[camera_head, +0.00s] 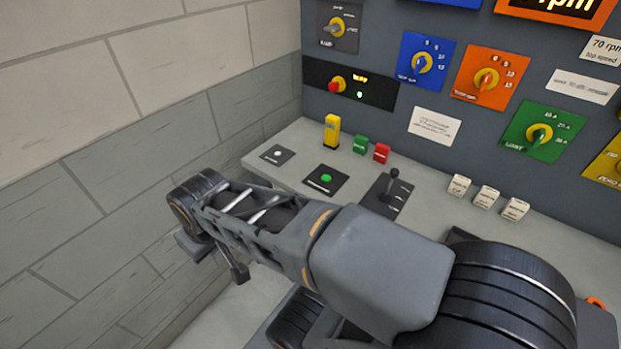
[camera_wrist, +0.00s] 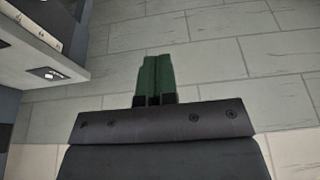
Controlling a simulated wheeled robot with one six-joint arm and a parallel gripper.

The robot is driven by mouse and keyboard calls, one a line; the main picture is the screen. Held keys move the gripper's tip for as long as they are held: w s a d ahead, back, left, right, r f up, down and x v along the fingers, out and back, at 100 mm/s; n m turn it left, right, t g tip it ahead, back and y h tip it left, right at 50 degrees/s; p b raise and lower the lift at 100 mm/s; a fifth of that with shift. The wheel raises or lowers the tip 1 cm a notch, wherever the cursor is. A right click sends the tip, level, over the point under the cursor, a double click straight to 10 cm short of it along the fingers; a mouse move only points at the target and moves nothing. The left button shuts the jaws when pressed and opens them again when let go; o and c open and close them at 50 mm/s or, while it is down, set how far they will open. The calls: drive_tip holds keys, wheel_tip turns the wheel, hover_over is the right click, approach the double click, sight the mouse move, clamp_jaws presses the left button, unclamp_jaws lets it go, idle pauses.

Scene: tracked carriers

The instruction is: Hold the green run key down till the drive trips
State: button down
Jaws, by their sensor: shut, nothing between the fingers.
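Two green controls sit on the grey console top in the head view. One is a round green button (camera_head: 326,178) on a black plate. The other is a green block key (camera_head: 360,144) beside a red block key (camera_head: 381,152). I cannot read a label that says which is the run key. In the wrist view my gripper (camera_wrist: 155,62) shows its green fingers together, shut and empty, against the brick wall. In the head view its fingers cannot be made out. My arm reaches left, in front of the console. The gripper appears apart from both green controls.
The brick wall (camera_head: 120,120) stands close on the left. A yellow block (camera_head: 332,131), a black lever (camera_head: 393,180) and white keys (camera_head: 487,197) stand on the console. A dark plate with a white button (camera_head: 277,154) is at its left end. Rotary switches cover the upright panel.

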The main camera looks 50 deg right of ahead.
drive_tip(key=n+g+h+p, duration=0.4)
drive_tip(key=g+h+p, duration=0.2)
drive_tip(key=g+h, duration=0.15)
hover_over(326, 179)
wheel_tip(326, 179, down, 3)
drive_tip(key=shift+d+f+h, duration=0.1)
drive_tip(key=shift+f+h, duration=0.1)
drive_tip(key=shift+h, duration=0.25)
drive_tip(key=shift+f, duration=0.1)
wheel_tip(326, 179, down, 9)
drive_tip(key=b, duration=0.6)
drive_tip(key=shift+b, duration=0.35)
idle(0.5)
